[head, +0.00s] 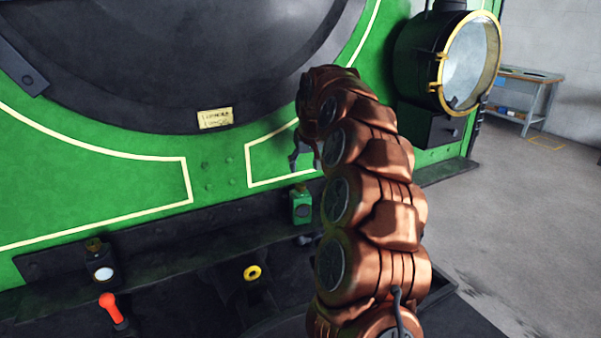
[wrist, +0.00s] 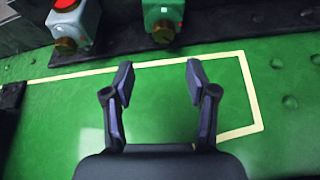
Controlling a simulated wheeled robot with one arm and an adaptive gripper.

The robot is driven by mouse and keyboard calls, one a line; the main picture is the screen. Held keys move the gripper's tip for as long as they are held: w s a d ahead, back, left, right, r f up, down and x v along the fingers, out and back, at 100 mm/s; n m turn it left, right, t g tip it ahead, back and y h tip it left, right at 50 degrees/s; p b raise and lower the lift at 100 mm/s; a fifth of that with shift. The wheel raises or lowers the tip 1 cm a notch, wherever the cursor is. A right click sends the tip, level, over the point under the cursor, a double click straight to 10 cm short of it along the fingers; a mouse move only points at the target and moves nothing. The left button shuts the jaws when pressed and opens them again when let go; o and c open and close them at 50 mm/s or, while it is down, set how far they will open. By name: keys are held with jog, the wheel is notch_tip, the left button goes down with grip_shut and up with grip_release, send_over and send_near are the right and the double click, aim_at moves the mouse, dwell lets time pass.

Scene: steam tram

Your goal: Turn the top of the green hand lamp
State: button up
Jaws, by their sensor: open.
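The green hand lamp (head: 301,209) stands on the dark ledge in front of the green panel, just left of my arm in the head view. It also shows at the top edge of the wrist view (wrist: 161,12), cut off by the frame, with its brownish brass top (wrist: 163,32) towards my gripper. My gripper (wrist: 160,77) is open and empty, with the lamp's top beyond the gap between the fingers and apart from them. In the head view my gripper (head: 304,150) is above the lamp near the panel, partly hidden by my arm.
A grey lamp with a red lens (wrist: 72,25) stands left of the green lamp in the wrist view. In the head view, a black lamp with a white lens (head: 101,265), a red-handled lever (head: 112,309) and a yellow ring (head: 252,272) are at lower left. A large headlamp (head: 468,62) is at right.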

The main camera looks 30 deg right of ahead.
aim_at(300, 184)
jog(key=shift+g, duration=0.3)
jog(key=shift+a+p+x, duration=0.2)
jog(key=shift+p+x, duration=0.35)
jog(key=shift+x, duration=1.3)
jog(key=shift+a+p+x, duration=0.15)
jog(key=shift+p+x, duration=0.4)
jog(key=shift+x, duration=1.35)
jog(key=shift+s+f, duration=0.1)
jog(key=shift+s, duration=0.1)
grip_shut()
